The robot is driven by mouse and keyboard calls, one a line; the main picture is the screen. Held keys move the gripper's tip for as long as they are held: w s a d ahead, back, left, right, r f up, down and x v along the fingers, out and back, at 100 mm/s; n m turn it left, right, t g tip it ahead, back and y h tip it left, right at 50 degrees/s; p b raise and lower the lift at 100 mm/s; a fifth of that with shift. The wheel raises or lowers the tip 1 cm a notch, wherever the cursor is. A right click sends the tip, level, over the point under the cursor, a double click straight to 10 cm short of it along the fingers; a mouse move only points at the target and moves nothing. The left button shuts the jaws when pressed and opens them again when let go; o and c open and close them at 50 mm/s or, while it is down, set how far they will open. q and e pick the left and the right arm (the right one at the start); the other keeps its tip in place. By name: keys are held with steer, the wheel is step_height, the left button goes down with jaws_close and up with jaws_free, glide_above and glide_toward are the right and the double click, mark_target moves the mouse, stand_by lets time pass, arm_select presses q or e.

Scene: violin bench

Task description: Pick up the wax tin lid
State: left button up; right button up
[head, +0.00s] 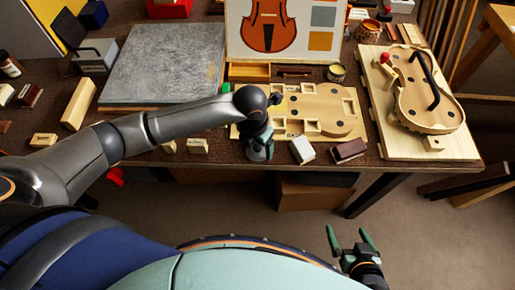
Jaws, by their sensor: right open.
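A small round tin (337,73) with a yellowish top stands at the back of the bench, right of centre. I cannot make out a separate wax tin lid. My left gripper (260,154) points down at the front edge of the bench, in front of the pale wooden template board (340,120). Its fingertips are small and dark, so whether it is open or shut is unclear. It hides part of the board. My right gripper (350,240) is open and empty, low over the floor in front of the bench.
A violin body (425,98) lies on a board at the right. A grey slab (165,62) lies at the left back. A white block (302,149) and a dark brown block (348,151) sit near the front edge. A violin picture (285,30) stands behind.

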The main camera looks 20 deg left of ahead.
arm_select(q)
steer(key=c, duration=0.8)
steer(key=shift+r, duration=0.15)
